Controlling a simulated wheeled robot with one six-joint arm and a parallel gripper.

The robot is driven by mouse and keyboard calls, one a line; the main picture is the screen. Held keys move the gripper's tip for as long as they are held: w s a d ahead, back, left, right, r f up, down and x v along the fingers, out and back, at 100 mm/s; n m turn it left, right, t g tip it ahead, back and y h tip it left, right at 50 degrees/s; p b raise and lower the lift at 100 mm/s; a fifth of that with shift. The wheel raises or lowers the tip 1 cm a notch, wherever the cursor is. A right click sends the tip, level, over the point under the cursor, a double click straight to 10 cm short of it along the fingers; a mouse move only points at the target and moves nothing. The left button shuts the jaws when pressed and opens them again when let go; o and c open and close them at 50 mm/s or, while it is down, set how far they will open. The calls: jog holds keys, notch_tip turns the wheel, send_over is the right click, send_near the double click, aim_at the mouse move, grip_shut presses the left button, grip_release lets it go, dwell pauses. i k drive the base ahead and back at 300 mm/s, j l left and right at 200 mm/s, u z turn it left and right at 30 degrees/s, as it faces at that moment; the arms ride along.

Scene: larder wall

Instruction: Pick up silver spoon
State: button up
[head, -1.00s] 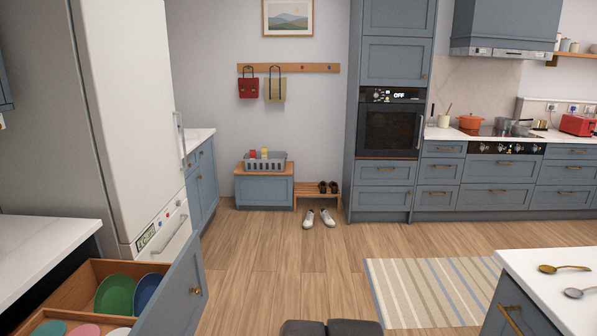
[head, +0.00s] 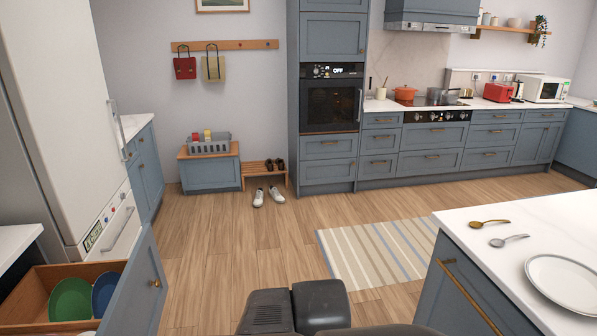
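The silver spoon (head: 508,240) lies on the white island worktop (head: 463,226) at the right of the head view. A gold spoon (head: 489,223) lies just behind it and to its left, apart from it. A white plate (head: 564,284) lies in front of the silver spoon and to its right. My gripper is not visible; only dark grey parts of my own arm show at the bottom middle.
An open drawer (head: 30,291) with a green plate (head: 71,300) and a blue plate (head: 104,292) juts out at lower left. A striped rug (head: 376,257) lies beside the island. The wooden floor (head: 235,260) between is clear. White shoes (head: 268,196) stand near the bench.

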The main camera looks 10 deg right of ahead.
aim_at(498, 241)
jog(key=z, duration=1.8)
jog(key=i+j, duration=0.2)
jog(key=i, duration=0.35)
jog(key=i+j, duration=0.2)
jog(key=i, duration=0.4)
jog(key=i+j, duration=0.25)
jog(key=i, duration=0.3)
jog(key=u, duration=0.05)
